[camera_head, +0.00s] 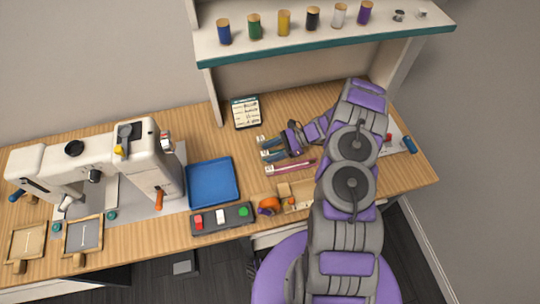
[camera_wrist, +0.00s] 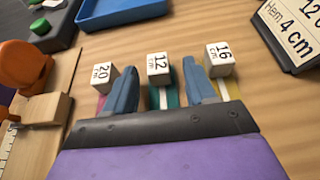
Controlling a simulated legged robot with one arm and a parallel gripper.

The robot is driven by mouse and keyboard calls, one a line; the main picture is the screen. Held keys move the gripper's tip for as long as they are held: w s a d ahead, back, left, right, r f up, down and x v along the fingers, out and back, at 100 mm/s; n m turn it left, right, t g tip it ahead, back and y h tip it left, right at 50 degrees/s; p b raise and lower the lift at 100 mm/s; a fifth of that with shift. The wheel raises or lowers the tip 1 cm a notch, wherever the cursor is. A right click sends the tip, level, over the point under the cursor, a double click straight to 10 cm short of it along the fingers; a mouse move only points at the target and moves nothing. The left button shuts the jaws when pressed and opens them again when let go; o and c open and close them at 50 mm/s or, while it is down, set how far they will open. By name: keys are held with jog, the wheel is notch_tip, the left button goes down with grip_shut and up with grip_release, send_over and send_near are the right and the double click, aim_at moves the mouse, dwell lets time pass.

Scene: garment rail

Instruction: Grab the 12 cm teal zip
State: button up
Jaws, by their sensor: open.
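The teal zip (camera_wrist: 155,98) lies on the wooden table in the wrist view, with a white "12 cm" tag block (camera_wrist: 158,64) at its far end. My gripper (camera_wrist: 162,88) is open, with one blue-grey finger on each side of the teal zip and nothing clamped between them. Its near part is hidden behind the gripper body. To its left is a pink zip with a "20 cm" tag (camera_wrist: 101,77), largely hidden by the left finger. To its right is a zip with a "16 cm" tag (camera_wrist: 219,54), partly behind the right finger. In the head view my gripper (camera_head: 283,145) is low over the zips.
A blue tray (camera_head: 213,183) and a grey button box (camera_head: 222,218) lie left of the zips. A size card (camera_head: 246,112) stands behind them. An orange item (camera_head: 269,206) is near the front edge. A sewing machine (camera_head: 150,165) stands at left, and a shelf with spools is above.

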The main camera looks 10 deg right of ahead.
jog(key=shift+a+f, duration=0.1)
jog(key=shift+a, duration=0.15)
jog(key=c, duration=0.9)
jog(key=shift+c, duration=0.2)
